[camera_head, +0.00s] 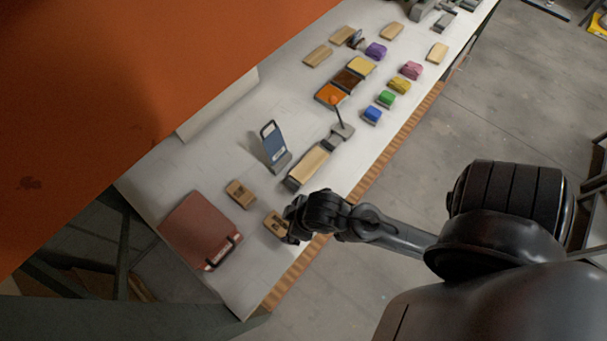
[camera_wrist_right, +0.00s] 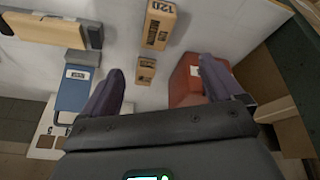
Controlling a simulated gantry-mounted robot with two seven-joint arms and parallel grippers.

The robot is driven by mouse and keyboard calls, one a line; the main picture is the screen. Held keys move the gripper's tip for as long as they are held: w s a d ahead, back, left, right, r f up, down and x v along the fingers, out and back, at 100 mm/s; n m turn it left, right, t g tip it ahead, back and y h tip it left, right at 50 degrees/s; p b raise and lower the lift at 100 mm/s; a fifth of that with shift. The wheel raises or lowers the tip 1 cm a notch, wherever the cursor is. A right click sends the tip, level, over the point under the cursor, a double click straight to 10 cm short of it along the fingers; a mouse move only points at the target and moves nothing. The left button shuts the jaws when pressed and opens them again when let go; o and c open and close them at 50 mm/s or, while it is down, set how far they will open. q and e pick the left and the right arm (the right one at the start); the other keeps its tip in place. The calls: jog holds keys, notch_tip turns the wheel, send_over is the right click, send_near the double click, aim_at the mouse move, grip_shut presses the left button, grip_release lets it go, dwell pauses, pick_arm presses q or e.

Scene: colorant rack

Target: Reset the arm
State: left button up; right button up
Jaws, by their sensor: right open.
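My right arm comes in from the right in the head view. Its dark gripper (camera_head: 296,215) is over the near edge of the white table (camera_head: 262,283), beside a small tan box (camera_head: 274,224) that it partly covers. In the wrist view the right gripper (camera_wrist_right: 160,66) has its two fingers spread wide apart. Nothing is clamped between them. A small brown box (camera_wrist_right: 146,70) and a taller box marked 120 (camera_wrist_right: 158,25) appear beyond the gap. My left gripper is not in view.
A dark red case (camera_head: 199,231) lies at the table's lower left end, with another tan box (camera_head: 240,194) nearby. A blue-faced stand (camera_head: 273,143) stands farther up. Several coloured blocks lie beyond. A large orange surface (camera_head: 120,90) covers the upper left. Open floor (camera_head: 510,105) lies right.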

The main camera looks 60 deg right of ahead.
jog(key=shift+s+d+m+g, duration=0.2)
jog(key=shift+s+d+m, duration=0.1)
jog(key=shift+s, duration=0.35)
jog(key=shift+s+d+m+g, duration=0.2)
jog(key=shift+s+m, duration=0.1)
jog(key=shift+s, duration=0.3)
jog(key=shift+r, duration=0.1)
notch_tip(320, 180, up, 10)
jog(key=p, duration=0.9)
jog(key=shift+f+p, duration=0.25)
jog(key=shift+p, duration=0.1)
